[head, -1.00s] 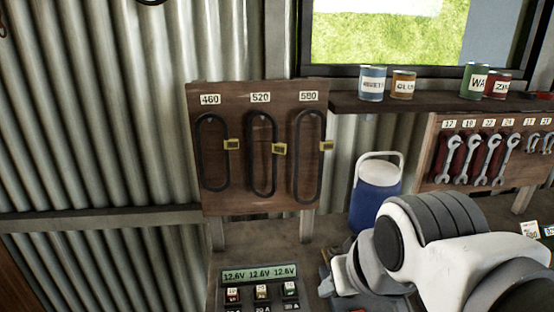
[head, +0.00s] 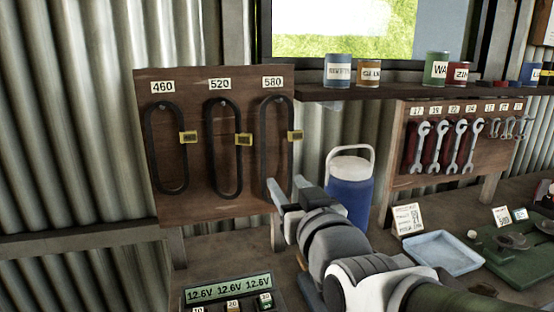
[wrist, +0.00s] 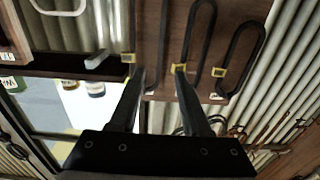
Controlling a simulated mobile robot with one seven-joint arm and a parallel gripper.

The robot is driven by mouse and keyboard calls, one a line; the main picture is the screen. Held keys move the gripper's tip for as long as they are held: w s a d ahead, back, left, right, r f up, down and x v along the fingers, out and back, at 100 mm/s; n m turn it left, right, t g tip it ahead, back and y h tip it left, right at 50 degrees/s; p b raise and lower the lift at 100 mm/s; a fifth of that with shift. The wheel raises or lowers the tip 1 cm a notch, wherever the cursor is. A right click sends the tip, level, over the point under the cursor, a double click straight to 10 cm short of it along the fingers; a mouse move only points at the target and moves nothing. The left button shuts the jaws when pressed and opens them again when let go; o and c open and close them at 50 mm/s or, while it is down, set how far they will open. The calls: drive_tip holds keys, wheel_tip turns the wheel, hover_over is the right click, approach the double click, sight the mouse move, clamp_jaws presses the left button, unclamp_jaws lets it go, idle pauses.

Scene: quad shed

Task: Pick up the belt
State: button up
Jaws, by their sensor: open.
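Three black looped belts hang on a brown wooden board (head: 260,205), marked 460, 520 and 580. They are the 460 belt (head: 148,150), the 520 belt (head: 209,150) and the 580 belt (head: 291,120), each with a yellow tag at its right side. My gripper (head: 285,187) is open and empty, in front of the lower end of the 580 belt, and hides part of it. The wrist view sees the board upside down. There my gripper (wrist: 159,77) has its fingers apart, with the 580 belt (wrist: 165,30) beyond them. I see no contact.
A blue jug (head: 348,190) with a white lid stands just right of my gripper. A shelf (head: 400,93) with several cans runs above it, and a wrench rack (head: 400,180) hangs further right. A battery meter (head: 230,290) sits below the board. A blue tray (head: 443,253) lies on the bench.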

drive_tip(key=p, duration=0.1)
approach(264, 153)
drive_tip(key=x, duration=0.4)
drive_tip(key=shift+w+r, duration=0.1)
drive_tip(key=shift+w, duration=0.25)
drive_tip(key=shift+p+x, duration=0.5)
drive_tip(key=shift+x, duration=2.3)
drive_tip(key=shift+a, duration=0.1)
clamp_jaws()
